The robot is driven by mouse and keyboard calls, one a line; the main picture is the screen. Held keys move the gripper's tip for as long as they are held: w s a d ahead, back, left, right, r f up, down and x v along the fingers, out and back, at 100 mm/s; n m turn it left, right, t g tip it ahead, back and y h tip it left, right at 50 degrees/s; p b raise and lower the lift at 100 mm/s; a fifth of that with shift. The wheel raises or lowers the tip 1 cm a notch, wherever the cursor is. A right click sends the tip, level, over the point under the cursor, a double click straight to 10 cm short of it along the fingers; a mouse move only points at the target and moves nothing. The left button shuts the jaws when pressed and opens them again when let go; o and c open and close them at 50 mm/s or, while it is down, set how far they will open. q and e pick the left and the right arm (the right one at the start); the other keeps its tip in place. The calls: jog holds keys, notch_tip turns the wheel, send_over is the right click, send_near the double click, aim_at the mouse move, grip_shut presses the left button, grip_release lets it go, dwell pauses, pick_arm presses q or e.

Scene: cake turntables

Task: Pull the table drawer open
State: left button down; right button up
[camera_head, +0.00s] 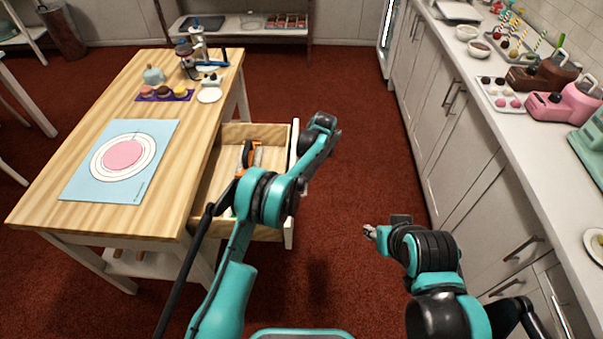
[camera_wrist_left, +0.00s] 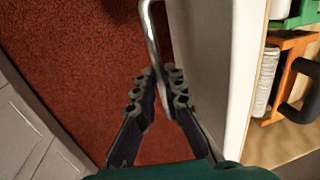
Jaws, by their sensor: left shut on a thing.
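The table drawer (camera_head: 268,134) stands pulled out from the right side of the wooden table (camera_head: 170,222) in the head view. Its white front (camera_wrist_left: 210,65) fills the middle of the left wrist view. A silver bar handle (camera_wrist_left: 152,35) is on that front. My left gripper (camera_wrist_left: 161,82) is shut on the handle, with its fingers on either side of the bar's near end. In the head view my left arm crosses over the drawer and hides part of it. My right gripper (camera_head: 370,232) hangs over the floor, clear of the drawer; its jaws are too small to judge.
An orange-framed tool (camera_head: 249,156) lies inside the drawer. A blue mat (camera_head: 80,185), macarons (camera_head: 163,92) and a small stand (camera_head: 198,50) are on the tabletop. A white counter (camera_head: 515,115) with cabinets runs along the right. Red floor (camera_head: 370,150) is clear between them.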

pick_arm(q)
jog(key=shift+d, duration=0.6)
jog(key=c, duration=1.6)
grip_release()
notch_tip(320, 180, up, 12)
jog(key=d, duration=0.2)
jog(key=shift+f, duration=0.15)
